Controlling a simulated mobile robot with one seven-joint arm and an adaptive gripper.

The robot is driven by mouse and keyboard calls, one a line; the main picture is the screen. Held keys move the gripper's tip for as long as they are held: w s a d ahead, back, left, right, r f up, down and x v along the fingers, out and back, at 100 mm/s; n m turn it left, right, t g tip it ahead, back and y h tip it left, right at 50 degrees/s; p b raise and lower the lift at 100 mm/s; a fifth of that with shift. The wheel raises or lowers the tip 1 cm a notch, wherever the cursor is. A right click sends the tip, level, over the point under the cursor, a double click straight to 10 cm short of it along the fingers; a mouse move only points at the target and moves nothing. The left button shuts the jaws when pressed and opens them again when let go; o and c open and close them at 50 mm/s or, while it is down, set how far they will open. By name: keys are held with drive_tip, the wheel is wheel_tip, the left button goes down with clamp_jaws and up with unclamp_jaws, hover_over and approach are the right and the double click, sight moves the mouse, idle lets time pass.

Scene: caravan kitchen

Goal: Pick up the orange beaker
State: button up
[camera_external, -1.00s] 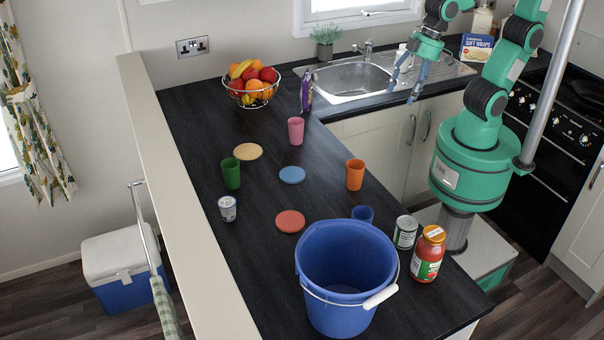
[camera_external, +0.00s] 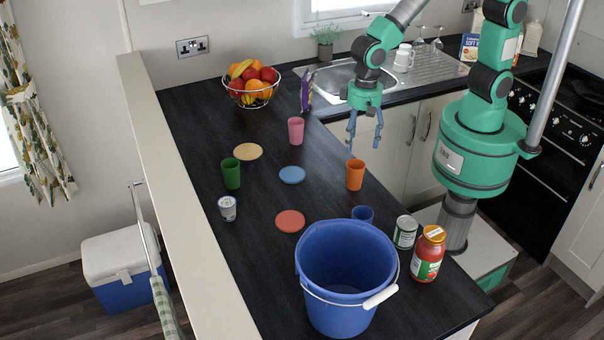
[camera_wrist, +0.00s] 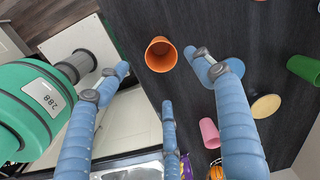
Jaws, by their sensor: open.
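The orange beaker (camera_external: 355,175) stands upright on the dark worktop near its right edge. In the wrist view the orange beaker (camera_wrist: 161,54) shows its open mouth, beyond and between the spread fingers. My gripper (camera_external: 363,145) is open and empty, pointing down just behind and above the beaker, apart from it. Its blue fingers also show in the wrist view (camera_wrist: 165,75).
A pink beaker (camera_external: 296,131) and a blue disc (camera_external: 292,175) are left of the orange beaker. A blue beaker (camera_external: 363,213), a big blue bucket (camera_external: 345,275), a tin (camera_external: 405,232) and a sauce jar (camera_external: 428,254) stand nearer the front. A green beaker (camera_external: 231,173) is farther left.

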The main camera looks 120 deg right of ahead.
sight(354, 178)
drive_tip(key=shift+w+f+m, duration=0.25)
drive_tip(key=shift+f, duration=0.25)
drive_tip(key=shift+w+f+m, duration=0.25)
drive_tip(key=shift+f, duration=0.2)
drive_tip(key=shift+f, duration=0.1)
wheel_tip(354, 178, down, 8)
drive_tip(key=shift+f+b, duration=0.15)
drive_tip(key=shift+b, duration=0.2)
drive_tip(key=shift+f, duration=0.1)
drive_tip(key=shift+s+f+b, duration=0.2)
drive_tip(key=shift+f+b, duration=0.3)
drive_tip(key=shift+f, duration=2.05)
